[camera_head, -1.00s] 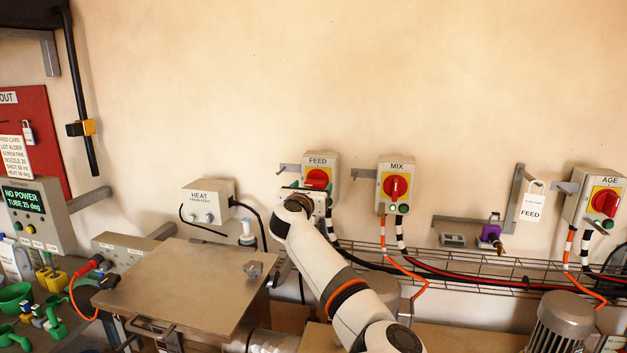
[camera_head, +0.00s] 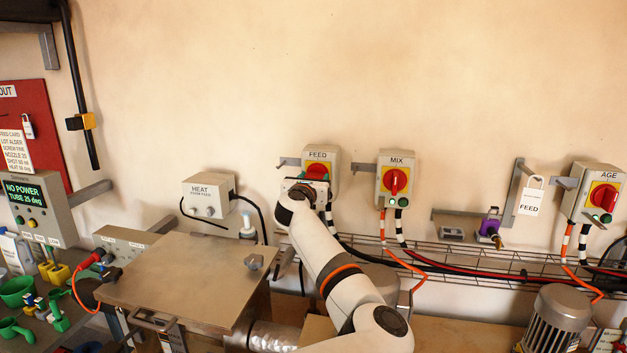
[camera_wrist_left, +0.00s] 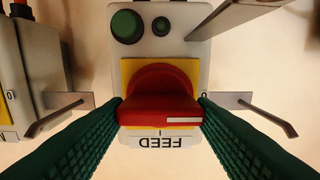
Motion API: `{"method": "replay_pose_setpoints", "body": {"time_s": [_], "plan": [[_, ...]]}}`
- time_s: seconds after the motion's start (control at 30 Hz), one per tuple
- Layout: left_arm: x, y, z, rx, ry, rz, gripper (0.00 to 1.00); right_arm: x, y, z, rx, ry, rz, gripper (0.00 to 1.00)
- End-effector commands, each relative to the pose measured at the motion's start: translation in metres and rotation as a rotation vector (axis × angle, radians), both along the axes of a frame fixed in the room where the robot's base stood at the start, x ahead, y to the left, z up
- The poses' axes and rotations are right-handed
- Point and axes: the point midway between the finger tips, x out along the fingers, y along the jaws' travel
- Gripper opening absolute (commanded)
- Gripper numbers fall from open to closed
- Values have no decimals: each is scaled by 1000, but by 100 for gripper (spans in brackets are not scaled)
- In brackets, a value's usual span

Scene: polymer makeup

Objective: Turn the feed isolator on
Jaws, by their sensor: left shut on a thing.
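The feed isolator (camera_head: 321,156) is a grey wall box labelled FEED with a red knob on a yellow plate. In the head view my left gripper (camera_head: 301,186) is in front of it and hides most of the lower box. In the left wrist view, upside down, the red knob (camera_wrist_left: 160,108) lies between the two green fingers of my left gripper (camera_wrist_left: 161,106), shut on its handle ends. The handle lies crosswise, its white mark towards the 0 at right; an I mark is by the FEED label. A green button (camera_wrist_left: 126,26) shows too. My right gripper is not in view.
Similar isolators MIX (camera_head: 395,180) and AGE (camera_head: 598,192) are on the wall to the right. Metal brackets stick out beside the feed box. A FEED tag (camera_head: 530,201) hangs further right. A wire cable tray (camera_head: 470,262) runs below.

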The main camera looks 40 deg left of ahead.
Motion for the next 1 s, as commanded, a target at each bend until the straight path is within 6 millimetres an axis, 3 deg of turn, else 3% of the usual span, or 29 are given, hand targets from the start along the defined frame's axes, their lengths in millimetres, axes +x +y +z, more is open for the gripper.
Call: {"method": "replay_pose_setpoints", "body": {"time_s": [0.37,1.0], "plan": [[0,0,-1,111,64,0,28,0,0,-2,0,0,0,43],[1,-2,-2,623,344,-1,28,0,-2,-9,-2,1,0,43]]}}
